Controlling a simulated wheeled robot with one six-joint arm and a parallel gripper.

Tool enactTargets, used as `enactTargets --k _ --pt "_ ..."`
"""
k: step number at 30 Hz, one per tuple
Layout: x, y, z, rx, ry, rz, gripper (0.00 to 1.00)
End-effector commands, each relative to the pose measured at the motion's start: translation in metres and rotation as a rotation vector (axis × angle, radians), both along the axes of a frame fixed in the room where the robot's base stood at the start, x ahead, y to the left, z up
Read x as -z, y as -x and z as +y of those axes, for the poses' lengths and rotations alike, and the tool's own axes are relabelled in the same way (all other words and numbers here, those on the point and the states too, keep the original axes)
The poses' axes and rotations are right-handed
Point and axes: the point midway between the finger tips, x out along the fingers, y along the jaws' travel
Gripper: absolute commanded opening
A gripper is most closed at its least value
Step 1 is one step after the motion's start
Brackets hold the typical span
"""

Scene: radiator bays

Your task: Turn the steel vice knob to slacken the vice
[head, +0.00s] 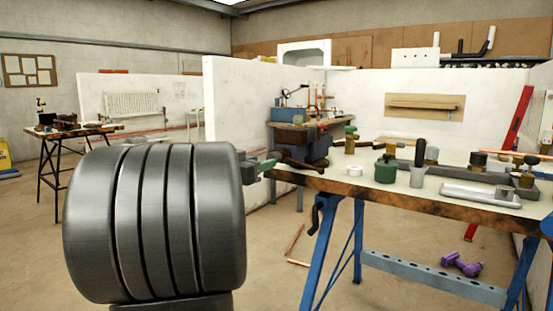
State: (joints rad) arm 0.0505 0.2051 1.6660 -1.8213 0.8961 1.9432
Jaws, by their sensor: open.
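A workbench (350,186) with blue legs stands at the right. At its left end there is a dark grey and green fitting (262,166), which may be part of the vice; its left side meets the edge of a large dark ribbed cylinder that I take to be mine. A steel knob cannot be picked out with certainty. A black crank-like handle (319,212) hangs below the bench's left end. My gripper does not show; the cylinder covers the left foreground and may hide it.
On the bench are a green pot (386,171), a white ring (355,170), a grey cup (417,177) and a long metal tool (480,195). Copper pipes (295,240) lie on the floor. White partitions (240,100) stand behind.

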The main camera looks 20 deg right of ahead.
Motion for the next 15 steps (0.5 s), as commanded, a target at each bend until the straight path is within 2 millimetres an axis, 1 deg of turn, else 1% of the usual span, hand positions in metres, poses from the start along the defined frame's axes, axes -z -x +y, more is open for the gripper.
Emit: enactTargets --k 5,15 --pt "0.001 -0.006 -0.008 0.002 0.000 0.002 0.45" --pt "0.000 -0.023 -0.029 0.002 0.001 0.001 0.45"
